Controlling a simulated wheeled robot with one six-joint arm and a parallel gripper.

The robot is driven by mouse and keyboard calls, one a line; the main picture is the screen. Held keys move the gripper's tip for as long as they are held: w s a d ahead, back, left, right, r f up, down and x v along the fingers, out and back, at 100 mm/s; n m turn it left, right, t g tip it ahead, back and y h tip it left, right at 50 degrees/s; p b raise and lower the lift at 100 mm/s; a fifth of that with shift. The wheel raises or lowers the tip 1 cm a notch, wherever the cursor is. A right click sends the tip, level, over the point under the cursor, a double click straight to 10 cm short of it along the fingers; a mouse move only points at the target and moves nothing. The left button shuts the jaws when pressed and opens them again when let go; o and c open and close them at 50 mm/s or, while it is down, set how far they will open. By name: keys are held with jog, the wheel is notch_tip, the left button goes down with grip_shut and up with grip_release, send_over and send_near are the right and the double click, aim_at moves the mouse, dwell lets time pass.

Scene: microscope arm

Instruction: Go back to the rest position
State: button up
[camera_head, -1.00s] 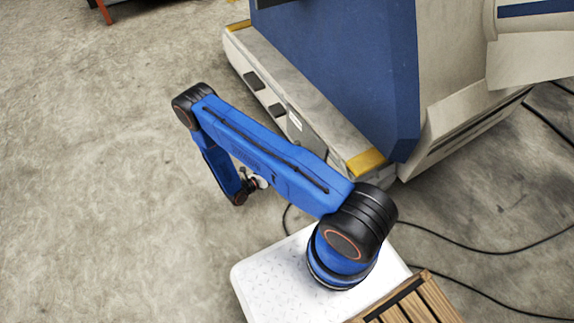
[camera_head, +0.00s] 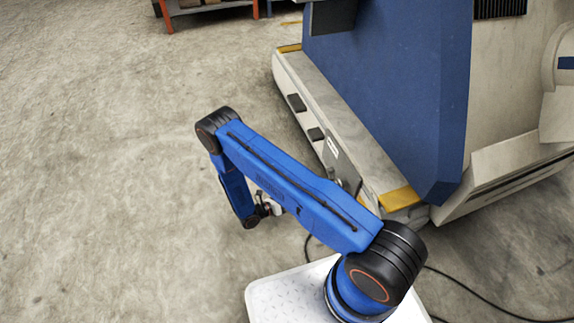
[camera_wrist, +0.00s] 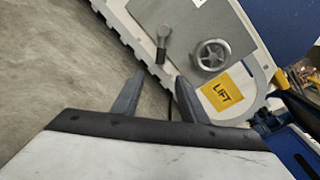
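My arm is blue with black joints in the head view, folded out to the left of its mount. My gripper (camera_wrist: 160,95) shows in the wrist view with its two grey fingers apart and nothing between them. In the head view, the wrist end hangs low beside the machine's base, partly hidden behind the upper arm link. The large blue and white machine (camera_head: 400,95) stands at the right. Its panel carries a handwheel (camera_wrist: 211,54), a small lever (camera_wrist: 162,42) and a yellow LIFT label (camera_wrist: 222,92), all beyond the fingers and apart from them.
The machine's grey base ledge (camera_head: 345,125) with yellow ends runs close to the arm's right. A black cable (camera_head: 480,298) lies on the floor at lower right. An orange-legged rack (camera_head: 205,10) stands far back. The concrete floor (camera_head: 90,190) at left is open.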

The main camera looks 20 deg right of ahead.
jog(key=w+r+m+g+y, duration=0.25)
jog(key=r+m+g, duration=0.4)
jog(key=r, duration=1.35)
jog(key=s+d+r+m+y, duration=0.2)
jog(key=r+m, duration=0.2)
jog(key=r, duration=0.6)
jog(key=s+d+r+m+y, duration=0.15)
jog(key=r+m, duration=0.35)
jog(key=r, duration=0.6)
jog(key=s+r+m+t+y, duration=0.2)
jog(key=s+r+m+y, duration=0.4)
jog(key=s+r, duration=0.8)
jog(key=s+a+r+m+t+y, duration=0.1)
jog(key=s+r+m+t+y, duration=0.3)
jog(key=s+r, duration=0.6)
jog(key=shift+s+a+r+m+t, duration=0.35)
jog(key=shift+s+m+t, duration=0.75)
jog(key=shift+s, duration=0.8)
jog(key=shift+c, duration=0.4)
